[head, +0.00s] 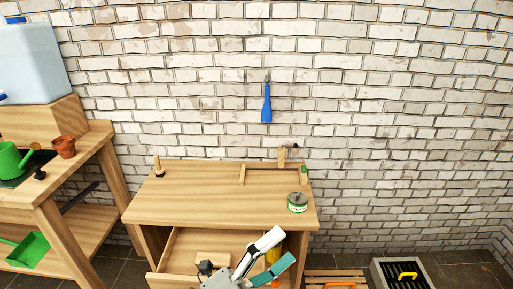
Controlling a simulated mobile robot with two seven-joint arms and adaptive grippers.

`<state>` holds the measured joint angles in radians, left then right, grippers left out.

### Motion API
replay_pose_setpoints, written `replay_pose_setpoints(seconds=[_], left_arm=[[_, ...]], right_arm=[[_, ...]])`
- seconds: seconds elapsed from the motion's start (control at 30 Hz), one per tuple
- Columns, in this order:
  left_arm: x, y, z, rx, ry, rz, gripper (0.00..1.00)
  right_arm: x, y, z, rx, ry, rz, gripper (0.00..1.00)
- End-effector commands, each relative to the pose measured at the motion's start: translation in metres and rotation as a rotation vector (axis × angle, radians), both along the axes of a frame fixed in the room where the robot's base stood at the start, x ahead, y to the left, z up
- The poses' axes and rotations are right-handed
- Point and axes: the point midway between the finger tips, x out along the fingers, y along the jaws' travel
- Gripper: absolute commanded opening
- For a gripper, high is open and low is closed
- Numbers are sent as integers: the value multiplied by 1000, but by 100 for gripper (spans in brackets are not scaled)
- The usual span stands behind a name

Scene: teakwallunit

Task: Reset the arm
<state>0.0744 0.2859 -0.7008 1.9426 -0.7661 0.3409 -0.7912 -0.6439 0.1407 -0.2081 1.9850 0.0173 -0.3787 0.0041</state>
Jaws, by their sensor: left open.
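My left gripper (281,247) is at the bottom of the head view, in front of the wooden table (215,190). One finger is white and the other is teal. They are spread apart with nothing held between them. The gripper overlaps the right part of an open drawer (205,243) under the tabletop, and I cannot tell how far it is from the drawer. My right gripper is out of the picture.
A green and white tin (297,202) stands at the tabletop's right edge, and a wooden peg-like object (159,167) at its back left. A workbench (90,150) with a green watering can (12,160) stands left. A blue-handled tool (267,103) hangs on the brick wall.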

Motion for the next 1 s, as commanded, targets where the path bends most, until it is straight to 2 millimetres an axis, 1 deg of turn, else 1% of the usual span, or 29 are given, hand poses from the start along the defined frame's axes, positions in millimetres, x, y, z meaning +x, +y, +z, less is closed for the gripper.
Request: replay_pose_setpoints(seconds=[0.03, 0.07, 0.1, 0.17, 0.2, 0.23, 0.27, 0.3, 0.37, 0.4, 0.47, 0.5, 0.53, 0.6, 0.7, 0.73, 0.83, 1.0], left_arm=[[11, 21, -21, -65, 165, 57, 96], [17, 34, -34, -105, 260, 91, 96], [23, 52, -55, -159, 386, 137, 96], [27, 79, -87, -242, 565, 203, 96], [27, 96, -109, -294, 673, 247, 96], [25, 109, -125, -332, 752, 280, 96], [22, 121, -142, -371, 828, 311, 96], [15, 137, -164, -422, 926, 354, 96], [2, 161, -196, -498, 1062, 419, 96], [-9, 175, -217, -547, 1149, 463, 96], [-27, 195, -245, -619, 1266, 525, 96], [-40, 207, -262, -663, 1335, 565, 96], [-50, 215, -273, -694, 1381, 592, 96], [-71, 231, -295, -757, 1473, 648, 96], [-95, 246, -316, -823, 1561, 708, 96], [-100, 249, -320, -838, 1579, 721, 96], [-110, 255, -329, -866, 1614, 746, 96], [-112, 256, -331, -872, 1623, 752, 96]], right_arm=[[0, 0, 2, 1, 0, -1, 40], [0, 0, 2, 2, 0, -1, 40], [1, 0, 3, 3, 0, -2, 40], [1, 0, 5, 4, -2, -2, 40], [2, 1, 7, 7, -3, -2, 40], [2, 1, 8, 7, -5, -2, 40], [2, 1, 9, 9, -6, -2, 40], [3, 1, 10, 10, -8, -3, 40], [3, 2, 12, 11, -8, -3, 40], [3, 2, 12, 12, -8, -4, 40], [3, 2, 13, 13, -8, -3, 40], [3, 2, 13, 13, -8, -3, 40], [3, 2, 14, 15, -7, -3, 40], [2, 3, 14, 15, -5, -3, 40], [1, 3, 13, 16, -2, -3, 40], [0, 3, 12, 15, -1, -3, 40], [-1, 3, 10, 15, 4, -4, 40], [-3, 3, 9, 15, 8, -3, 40]])
